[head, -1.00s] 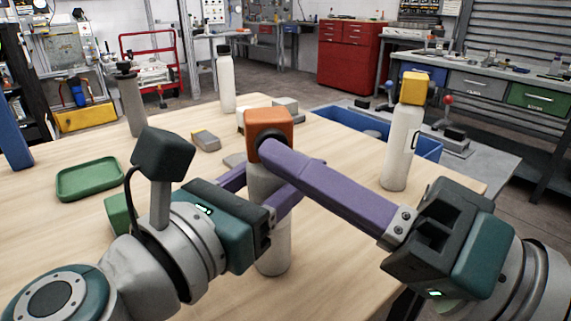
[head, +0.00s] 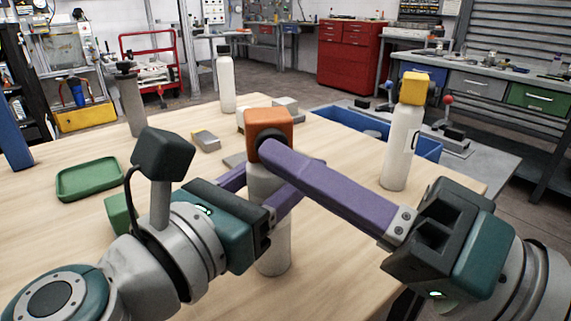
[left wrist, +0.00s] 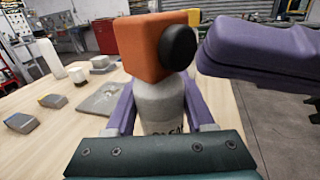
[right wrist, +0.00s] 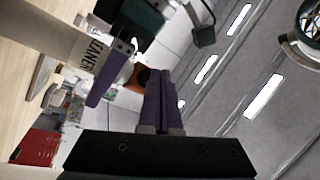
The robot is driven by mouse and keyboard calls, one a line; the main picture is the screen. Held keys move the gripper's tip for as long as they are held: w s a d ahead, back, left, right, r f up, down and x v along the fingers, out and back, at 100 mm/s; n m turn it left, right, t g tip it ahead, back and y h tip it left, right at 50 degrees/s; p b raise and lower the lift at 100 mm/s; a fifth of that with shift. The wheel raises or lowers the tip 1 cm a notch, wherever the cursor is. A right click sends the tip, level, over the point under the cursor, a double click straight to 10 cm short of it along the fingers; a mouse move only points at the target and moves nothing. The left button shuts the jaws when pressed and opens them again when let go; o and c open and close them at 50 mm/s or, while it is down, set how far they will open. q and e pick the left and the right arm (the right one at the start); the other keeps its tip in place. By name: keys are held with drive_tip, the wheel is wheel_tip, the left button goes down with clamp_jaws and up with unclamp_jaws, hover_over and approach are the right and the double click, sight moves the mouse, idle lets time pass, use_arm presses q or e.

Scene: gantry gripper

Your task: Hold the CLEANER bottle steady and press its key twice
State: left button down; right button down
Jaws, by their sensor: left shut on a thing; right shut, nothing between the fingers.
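The CLEANER bottle (head: 274,255) stands upright on the table, pale with an orange head (head: 271,124). A round black key (left wrist: 179,47) sits on the head's side; its label shows partly in the right wrist view (right wrist: 93,52). My left gripper (head: 262,188) is shut on the bottle's body below the head, one purple finger on each side. My right gripper (head: 266,151) is shut and empty, its fingertips at the key. In the left wrist view a small gap shows between them and the key; I cannot tell whether they touch elsewhere.
A white bottle with a yellow head (head: 399,150) stands on the right of the table. A white bottle with a dark cap (head: 226,82) and a grey one (head: 132,105) stand at the back. A green tray (head: 90,193) lies left. A blue bin (head: 428,151) is beyond the table.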

drive_tip(key=shift+w, duration=0.1)
idle(0.6)
drive_tip(key=shift+w, duration=0.35)
drive_tip(key=shift+s, duration=0.45)
drive_tip(key=s, duration=0.4)
drive_tip(key=s+d, duration=0.1)
drive_tip(key=s, duration=0.1)
idle(0.4)
idle(0.8)
